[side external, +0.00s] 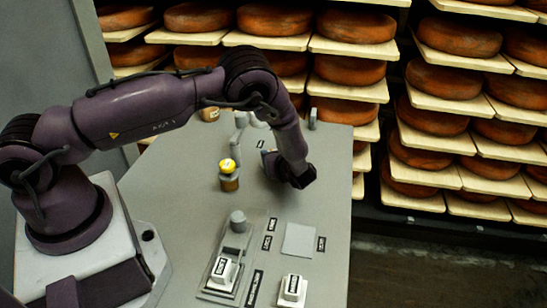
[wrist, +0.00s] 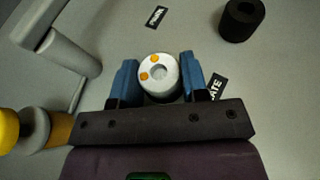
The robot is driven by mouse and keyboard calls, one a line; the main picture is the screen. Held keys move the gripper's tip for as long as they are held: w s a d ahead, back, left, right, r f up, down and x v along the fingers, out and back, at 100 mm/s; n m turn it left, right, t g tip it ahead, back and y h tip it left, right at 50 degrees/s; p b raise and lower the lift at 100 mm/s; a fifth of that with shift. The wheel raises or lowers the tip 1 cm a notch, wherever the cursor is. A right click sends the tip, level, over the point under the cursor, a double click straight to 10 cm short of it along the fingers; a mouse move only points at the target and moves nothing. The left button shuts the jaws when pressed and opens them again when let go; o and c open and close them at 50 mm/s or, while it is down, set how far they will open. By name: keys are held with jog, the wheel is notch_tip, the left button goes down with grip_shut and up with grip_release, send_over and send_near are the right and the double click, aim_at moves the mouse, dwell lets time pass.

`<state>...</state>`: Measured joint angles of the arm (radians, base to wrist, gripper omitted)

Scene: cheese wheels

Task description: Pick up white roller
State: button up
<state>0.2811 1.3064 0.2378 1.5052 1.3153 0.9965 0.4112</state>
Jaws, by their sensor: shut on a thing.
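The white roller (wrist: 158,77), a short white cylinder with a hole in its end and two orange dots, sits between the blue fingers of my gripper (wrist: 157,70) in the wrist view. One finger is on each side of it, and the jaws are shut on it. In the side view my gripper (side external: 268,162) is low over the far part of the grey table (side external: 180,235). The roller is hidden there behind the gripper and wrist. I cannot tell whether it touches the table.
A yellow-topped jar (side external: 229,176) stands left of my gripper. A grey bent stand (wrist: 68,52) is close on the left in the wrist view, and a black cylinder (wrist: 239,20) is at upper right. Switch boxes (side external: 222,271) and a pale square plate (side external: 299,240) occupy the table's near part.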

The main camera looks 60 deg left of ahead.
jog(key=shift+r, duration=0.1)
jog(key=shift+r, duration=0.6)
jog(key=s+d+r, duration=0.3)
jog(key=s+r, duration=0.8)
jog(key=s, duration=0.1)
jog(key=s+d, duration=0.5)
jog(key=d, duration=0.3)
send_over(291, 199)
jog(key=s, duration=0.1)
notch_tip(291, 199, down, 8)
jog(key=shift+a+f, duration=0.1)
jog(key=shift+f, duration=0.15)
jog(key=shift+w+f, duration=0.35)
jog(key=shift+f, duration=0.15)
jog(key=shift+w+f, duration=0.15)
jog(key=shift+f, duration=1.45)
